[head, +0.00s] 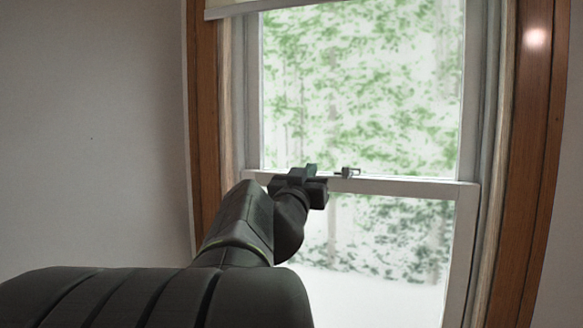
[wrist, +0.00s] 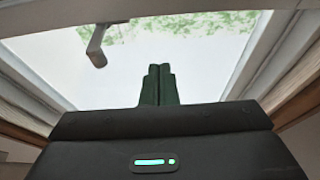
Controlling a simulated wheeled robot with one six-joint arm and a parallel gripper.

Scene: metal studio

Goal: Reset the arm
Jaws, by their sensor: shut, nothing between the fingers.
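My arm reaches up and forward from the lower left in the head view, and its end lies in front of the middle of the window. My gripper (wrist: 159,72) shows in the wrist view with its two dark fingers side by side and closed, nothing between them. In the head view the gripper (head: 318,172) is small and partly hidden by the wrist. Whether it touches the window cannot be told.
A window (head: 360,90) with a wooden frame (head: 203,120) stands ahead. A small metal latch (head: 348,172) sits on its middle rail (head: 400,187), just right of my gripper. A latch-like piece (wrist: 97,45) also shows in the wrist view. A plain wall (head: 90,130) is at left.

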